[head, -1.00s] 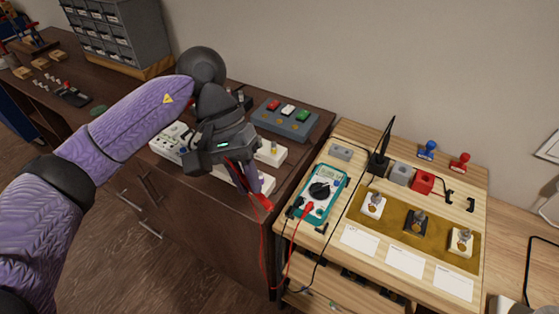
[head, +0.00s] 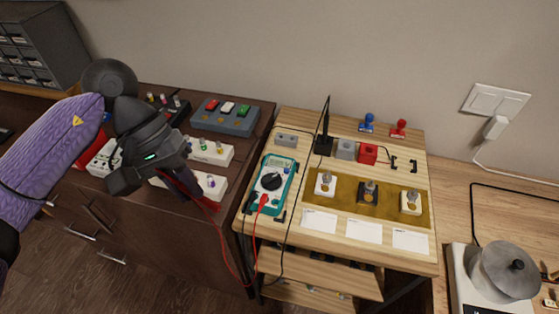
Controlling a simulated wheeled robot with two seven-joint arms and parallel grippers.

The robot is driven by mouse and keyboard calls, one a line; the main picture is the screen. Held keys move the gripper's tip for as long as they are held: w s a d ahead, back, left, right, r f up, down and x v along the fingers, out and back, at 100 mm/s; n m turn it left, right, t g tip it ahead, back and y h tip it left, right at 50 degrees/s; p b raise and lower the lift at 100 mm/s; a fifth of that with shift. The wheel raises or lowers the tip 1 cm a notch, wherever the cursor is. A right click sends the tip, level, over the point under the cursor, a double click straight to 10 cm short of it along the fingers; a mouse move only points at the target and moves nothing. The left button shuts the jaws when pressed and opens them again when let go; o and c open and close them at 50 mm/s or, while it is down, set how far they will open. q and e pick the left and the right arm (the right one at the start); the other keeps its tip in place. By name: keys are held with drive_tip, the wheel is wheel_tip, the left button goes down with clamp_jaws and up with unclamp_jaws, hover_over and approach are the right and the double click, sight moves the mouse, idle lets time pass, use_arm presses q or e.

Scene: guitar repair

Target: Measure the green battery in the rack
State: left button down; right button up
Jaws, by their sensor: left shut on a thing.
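The grey-blue rack (head: 223,122) stands on the dark brown cabinet in the head view, with a red, a white and a green block in a row. The green battery (head: 243,110) is the rightmost of them. The teal multimeter (head: 271,186) lies on the light wooden bench; its display is too small to read. My left gripper (head: 190,192) is shut on a red probe (head: 207,204) in front of the rack, apart from the green battery. A red lead hangs from the probe and loops to the multimeter. My right gripper is out of view.
White boards with knobs (head: 212,152) lie between my left gripper and the rack. A tall black upright (head: 325,128), a red block (head: 368,153) and a brass-coloured plate (head: 390,204) with knobs are on the bench. A scale with a pot (head: 505,270) stands at right.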

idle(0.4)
use_arm(q)
drive_tip(key=w+a+n+t+y, duration=0.3)
drive_tip(key=w+a+n+t, duration=0.4)
drive_tip(key=w+a+n, duration=0.85)
drive_tip(key=d+f+n, duration=0.1)
drive_tip(key=s+d+f+n, duration=0.1)
drive_tip(key=f, duration=0.1)
drive_tip(key=d+f+n, duration=0.1)
drive_tip(key=shift+s+d+f+n, duration=0.1)
drive_tip(key=shift+s+f+n, duration=0.15)
drive_tip(key=shift+f+b, duration=0.5)
drive_tip(key=shift+f, duration=0.1)
idle(2.3)
drive_tip(key=shift+r, duration=0.1)
wheel_tip(320, 180, up, 6)
drive_tip(key=p, duration=0.4)
